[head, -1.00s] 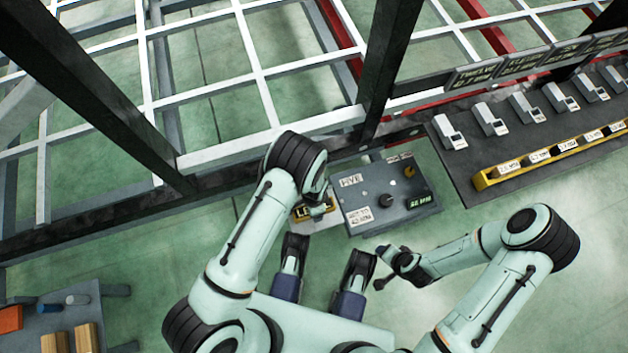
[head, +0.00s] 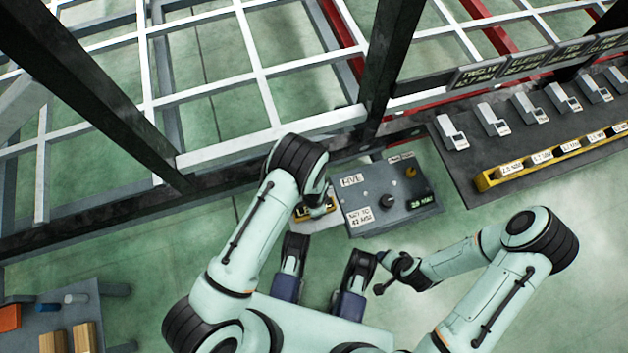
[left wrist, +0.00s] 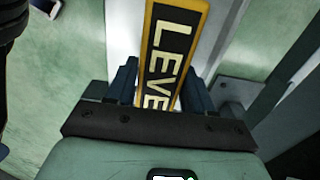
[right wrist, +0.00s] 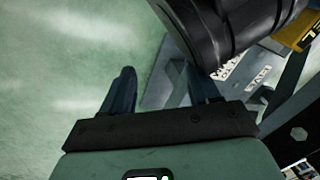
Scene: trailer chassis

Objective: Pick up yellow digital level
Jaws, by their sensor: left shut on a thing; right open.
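The yellow digital level (left wrist: 172,50) is a yellow bar with a dark face reading "LEVE…" in the left wrist view. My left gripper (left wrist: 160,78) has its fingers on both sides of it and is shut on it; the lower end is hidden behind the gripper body. In the head view the level (head: 304,213) shows left of the grey box, partly covered by my left arm. My right gripper (head: 380,270) is open and empty in front of the grey box. Its spread fingers (right wrist: 162,85) show in the right wrist view.
A grey box (head: 360,195) with knobs and a small green readout stands right of the level. A dark bench (head: 455,165) with several grey devices and a yellow rail (head: 530,163) is at right. Dark frame posts and pale chassis bars lie behind. A small table (head: 40,325) is lower left.

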